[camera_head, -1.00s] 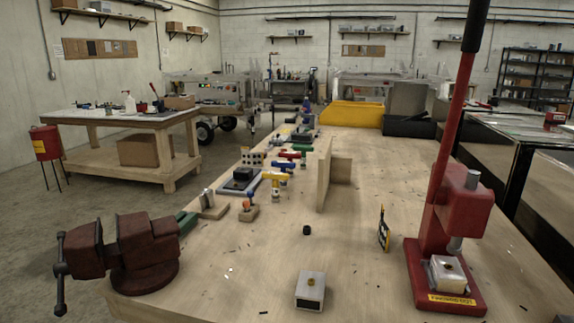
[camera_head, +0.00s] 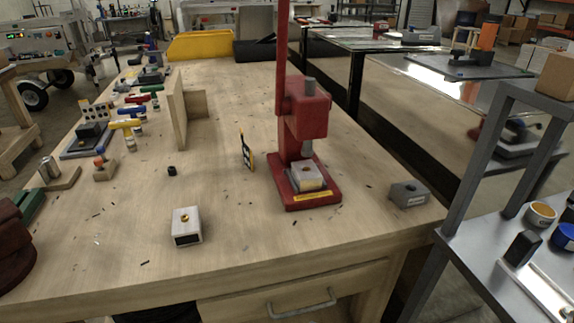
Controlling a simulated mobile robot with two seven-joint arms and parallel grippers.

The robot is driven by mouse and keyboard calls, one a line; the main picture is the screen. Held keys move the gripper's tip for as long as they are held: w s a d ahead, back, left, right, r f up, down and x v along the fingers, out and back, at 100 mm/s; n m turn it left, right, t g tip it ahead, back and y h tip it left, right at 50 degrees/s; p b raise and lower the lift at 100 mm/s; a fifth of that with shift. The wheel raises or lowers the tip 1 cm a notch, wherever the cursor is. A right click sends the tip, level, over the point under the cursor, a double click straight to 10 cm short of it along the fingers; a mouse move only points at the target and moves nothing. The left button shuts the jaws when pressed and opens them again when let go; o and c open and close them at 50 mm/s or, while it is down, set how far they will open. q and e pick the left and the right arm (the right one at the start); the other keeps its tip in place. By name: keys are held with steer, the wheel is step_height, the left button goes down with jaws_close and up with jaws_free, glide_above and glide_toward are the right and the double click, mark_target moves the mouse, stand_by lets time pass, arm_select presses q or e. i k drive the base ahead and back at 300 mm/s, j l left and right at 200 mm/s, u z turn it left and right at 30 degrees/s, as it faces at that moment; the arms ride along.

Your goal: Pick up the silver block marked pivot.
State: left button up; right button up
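A silver block (camera_head: 187,226) with a brass-coloured bore on top and a dark front face sits alone near the front of the wooden workbench (camera_head: 240,255). A second silver block (camera_head: 307,178) with a hole in its top sits on the base of the red arbor press (camera_head: 308,125). A grey block (camera_head: 408,194) with a round hole and a small pale label stands near the bench's right edge. The label is too small to read, so I cannot tell which block is marked pivot. Neither of my grippers is in view.
A small black cylinder (camera_head: 172,171) and a thin yellow-and-black upright piece (camera_head: 246,151) stand on the bench. Part of a dark red vise (camera_head: 14,245) is at the left. A grey shelf cart (camera_head: 480,235) stands at the right. The front middle bench top is mostly clear.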

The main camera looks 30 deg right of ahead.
mark_target(305, 181)
steer(key=l+z, duration=0.1)
steer(key=z, duration=0.85)
